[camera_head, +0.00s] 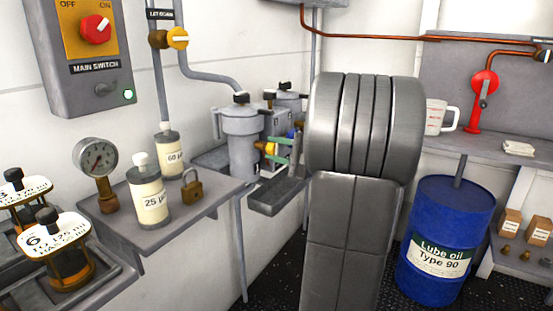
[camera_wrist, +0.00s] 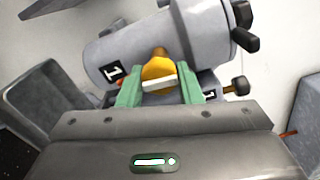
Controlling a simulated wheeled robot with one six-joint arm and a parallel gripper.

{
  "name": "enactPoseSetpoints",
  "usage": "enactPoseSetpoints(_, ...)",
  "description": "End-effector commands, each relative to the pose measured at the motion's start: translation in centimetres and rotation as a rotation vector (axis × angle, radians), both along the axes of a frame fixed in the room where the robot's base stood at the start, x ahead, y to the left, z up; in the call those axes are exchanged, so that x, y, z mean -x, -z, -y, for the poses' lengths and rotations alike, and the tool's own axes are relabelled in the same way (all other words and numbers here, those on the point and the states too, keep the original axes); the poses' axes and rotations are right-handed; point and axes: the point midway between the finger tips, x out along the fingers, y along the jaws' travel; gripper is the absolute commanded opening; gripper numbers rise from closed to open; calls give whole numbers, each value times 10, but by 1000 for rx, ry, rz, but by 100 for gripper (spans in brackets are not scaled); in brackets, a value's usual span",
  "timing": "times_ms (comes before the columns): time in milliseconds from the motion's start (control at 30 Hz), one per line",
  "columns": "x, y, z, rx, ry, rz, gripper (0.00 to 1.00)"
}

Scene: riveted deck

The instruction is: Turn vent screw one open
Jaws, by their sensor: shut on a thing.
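My gripper (camera_wrist: 164,94) has its green fingers on either side of a yellow knob with a white bar (camera_wrist: 157,75), and it is shut on that knob. The knob sits in front of a grey filter housing (camera_wrist: 130,48) with a "1" label. A brass screw with a dark head (camera_wrist: 238,87) sticks out to the right, beside another "1" label, apart from the fingers. A black star knob (camera_wrist: 243,38) is on the housing's end. No label names vent screw one.
A grey tray (camera_head: 275,192) is below the knob. A blue oil drum (camera_head: 447,240) stands at right. My arm hides the middle of the head view.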

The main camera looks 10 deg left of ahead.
Motion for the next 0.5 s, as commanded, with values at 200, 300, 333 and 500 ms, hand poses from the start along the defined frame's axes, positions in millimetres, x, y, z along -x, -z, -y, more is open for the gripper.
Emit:
enactPoseSetpoints(200, 0, 3, 0, 25, -2, 64, 9)
enactPoseSetpoints(300, 0, 2, 0, 31, -2, 79, 9)
enactPoseSetpoints(333, 0, 2, 0, 32, -1, 82, 9)
enactPoseSetpoints(500, 0, 1, 0, 34, -1, 89, 9)
